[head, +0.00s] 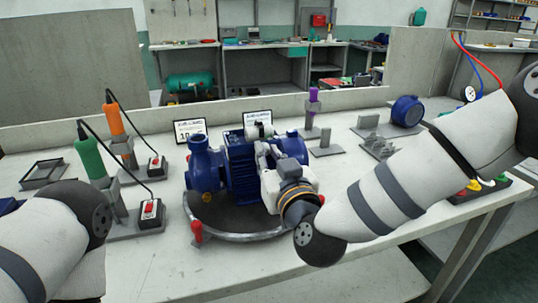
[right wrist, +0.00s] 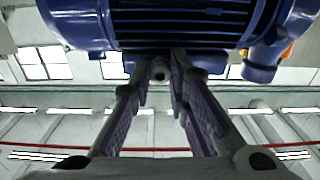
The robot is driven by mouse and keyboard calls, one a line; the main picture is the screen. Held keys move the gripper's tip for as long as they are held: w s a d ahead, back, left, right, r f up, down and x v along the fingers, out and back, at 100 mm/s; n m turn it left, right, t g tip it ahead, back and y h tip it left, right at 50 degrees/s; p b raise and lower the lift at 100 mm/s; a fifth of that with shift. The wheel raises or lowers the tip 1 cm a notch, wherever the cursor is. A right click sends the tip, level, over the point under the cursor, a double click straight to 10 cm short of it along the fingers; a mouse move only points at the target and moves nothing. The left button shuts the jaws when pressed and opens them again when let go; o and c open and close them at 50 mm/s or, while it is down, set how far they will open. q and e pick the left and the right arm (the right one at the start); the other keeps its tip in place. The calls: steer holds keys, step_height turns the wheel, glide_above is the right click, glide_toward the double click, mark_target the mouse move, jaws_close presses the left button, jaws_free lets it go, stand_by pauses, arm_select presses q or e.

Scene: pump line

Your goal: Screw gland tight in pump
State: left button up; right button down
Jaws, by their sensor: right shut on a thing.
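The blue pump (head: 207,168), with its finned motor (head: 241,170), stands upright on a dark round turntable (head: 228,215) with a grey rim. My right gripper (head: 264,152) reaches in at the motor's right part. In the right wrist view the finned blue motor (right wrist: 190,25) fills the top. There the right gripper's fingertips (right wrist: 158,66) are close together around a small grey round part, the gland (right wrist: 159,73), against the motor's underside in that picture. The fingers hide its sides, and its thread is not visible. My left gripper is outside both views.
Green (head: 88,158) and orange (head: 114,120) handled tools stand in holders at left, with cables to switch boxes. Two small display signs (head: 190,130) stand behind the pump. Grey fixtures (head: 326,143) and a blue round part (head: 407,111) are at right.

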steer(key=m, duration=0.4)
steer(key=shift+m, duration=0.4)
steer(key=m, duration=0.5)
steer(key=shift+r, duration=0.1)
steer(key=c, duration=1.6)
jaws_free()
steer(key=shift+a, duration=0.1)
steer(key=shift+r+n+p, duration=0.25)
steer(key=shift+n+p, duration=0.05)
steer(key=shift+p, duration=0.05)
steer(key=shift+f, duration=0.25)
steer(key=shift+r, duration=0.35)
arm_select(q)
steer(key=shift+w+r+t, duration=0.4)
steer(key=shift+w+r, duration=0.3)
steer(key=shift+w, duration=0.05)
arm_select(e)
steer(key=shift+f, duration=0.1)
